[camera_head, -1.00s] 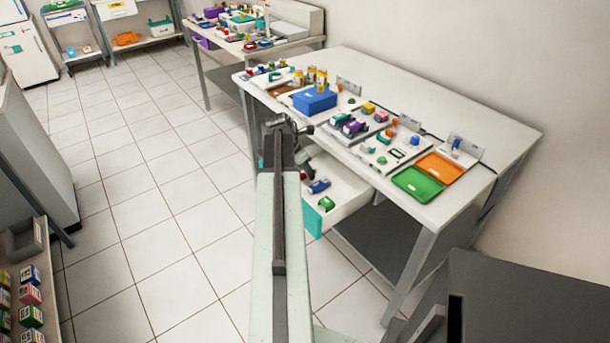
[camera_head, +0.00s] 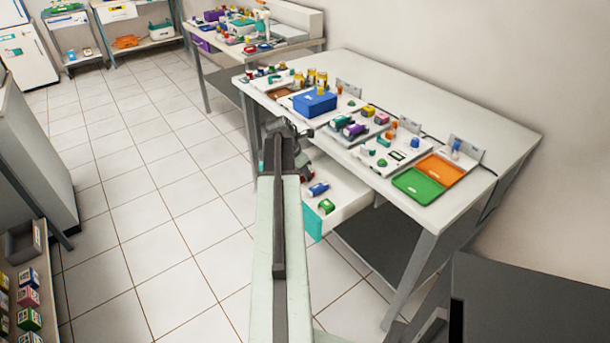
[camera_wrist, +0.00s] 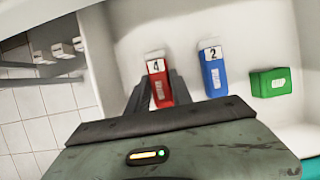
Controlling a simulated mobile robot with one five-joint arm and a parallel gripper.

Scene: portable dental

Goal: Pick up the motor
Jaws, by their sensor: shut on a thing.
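In the wrist view, my gripper (camera_wrist: 158,83) is shut on a red block-like thing with a white top marked 4 (camera_wrist: 156,67), held between its two dark fingers. I take this red thing to be the motor, but its label does not let me confirm it. A blue one marked 2 (camera_wrist: 213,72) stands to its right, and a green box (camera_wrist: 270,82) lies farther right. All show against an open white drawer (camera_wrist: 240,25). In the head view, the red thing (camera_head: 303,172) shows partly beside my arm, and its underside is hidden. The blue thing (camera_head: 318,189) and green box (camera_head: 326,206) lie in the drawer.
The drawer (camera_head: 345,202) sticks out under a white worktable (camera_head: 440,110) crowded with trays, a blue box (camera_head: 314,103) and small items. Green (camera_head: 418,186) and orange (camera_head: 440,168) trays lie near its right end. Tiled floor to the left is clear.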

